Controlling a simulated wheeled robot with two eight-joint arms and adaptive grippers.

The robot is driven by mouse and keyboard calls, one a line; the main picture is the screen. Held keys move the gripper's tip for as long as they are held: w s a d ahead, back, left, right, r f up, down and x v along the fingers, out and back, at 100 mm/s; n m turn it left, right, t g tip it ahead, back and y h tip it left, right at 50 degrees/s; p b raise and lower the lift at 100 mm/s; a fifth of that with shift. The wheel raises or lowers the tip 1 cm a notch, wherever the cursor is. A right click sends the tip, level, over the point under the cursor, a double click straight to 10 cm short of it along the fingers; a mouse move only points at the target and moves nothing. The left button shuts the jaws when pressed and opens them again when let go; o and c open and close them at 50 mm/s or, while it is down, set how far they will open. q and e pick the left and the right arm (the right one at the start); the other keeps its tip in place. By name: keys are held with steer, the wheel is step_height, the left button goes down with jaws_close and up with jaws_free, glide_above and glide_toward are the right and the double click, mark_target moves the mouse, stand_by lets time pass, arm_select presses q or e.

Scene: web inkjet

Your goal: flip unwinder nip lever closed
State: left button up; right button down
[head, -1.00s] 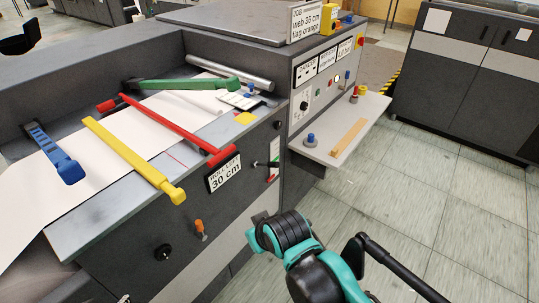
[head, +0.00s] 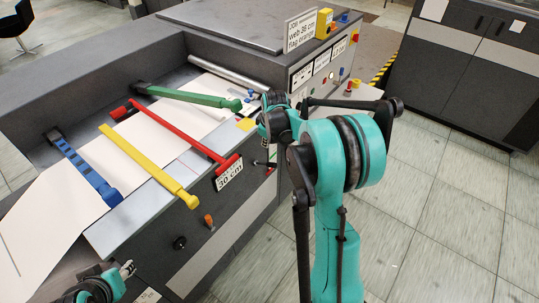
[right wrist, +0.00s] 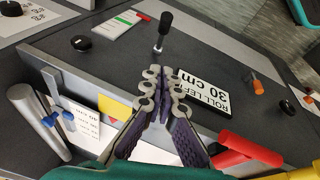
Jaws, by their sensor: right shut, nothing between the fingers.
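A short lever with a black grip (right wrist: 164,28) stands out from the dark front panel, beside a plate with green and red marks (right wrist: 117,25); I take it as the nip lever. In the head view the black lever (head: 264,163) is small, right of the 30 cm label. My right gripper (right wrist: 167,72) is shut and empty. Its tips point toward the lever and appear apart from it. In the head view the right hand (head: 274,112) is partly hidden by my arm. My left gripper (head: 127,268) is at the lower left; its finger opening is unclear.
Red (head: 185,135), yellow (head: 148,165), green (head: 190,95) and blue (head: 82,167) bars lie across the white web. The roll label (head: 229,176), an orange knob (head: 209,220) and a black knob (head: 180,243) are on the front. Floor at right is open.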

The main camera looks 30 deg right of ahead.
steer(key=shift+f, duration=0.15)
steer(key=b, duration=0.2)
glide_above(269, 163)
steer(key=a, duration=0.2)
step_height(269, 163, down, 10)
steer(key=shift+s+d+f+b, duration=0.3)
steer(key=shift+d+f, duration=0.1)
steer(key=shift+f, duration=0.25)
steer(key=shift+s+d+f+b, duration=0.15)
steer(key=shift+s+d+f, duration=0.2)
steer(key=shift+f, duration=0.25)
